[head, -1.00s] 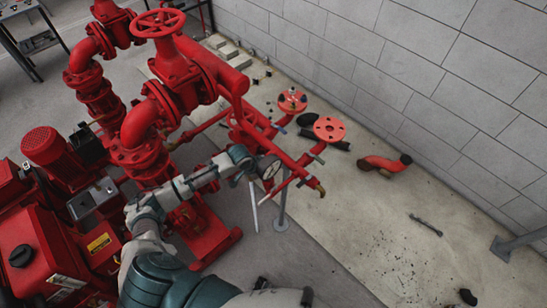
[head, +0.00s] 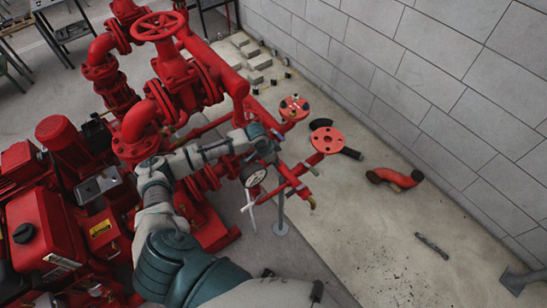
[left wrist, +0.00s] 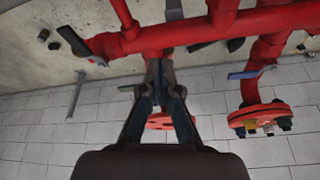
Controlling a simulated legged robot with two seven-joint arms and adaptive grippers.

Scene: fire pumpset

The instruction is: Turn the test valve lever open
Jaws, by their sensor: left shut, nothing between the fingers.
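Red pump piping (head: 222,88) fills the middle of the head view. My left gripper (head: 277,150) reaches in among its thin branch pipes, above a round gauge (head: 253,174). In the left wrist view its fingers (left wrist: 159,66) are shut and empty, with the tips close to a red horizontal pipe (left wrist: 165,38); I cannot tell whether they touch it. Several small valve levers show there: a dark blue one (left wrist: 73,40) at left, a blue one (left wrist: 250,73) at right and a dark one (left wrist: 203,45) near the middle. I cannot tell which is the test valve lever. My right gripper is out of view.
Two red flanged outlets (head: 327,140) (head: 294,107) stand right of my gripper. A large red handwheel (head: 158,25) is above. A red elbow pipe (head: 397,178) lies on the floor near the grey block wall (head: 430,80). The floor at right is mostly clear.

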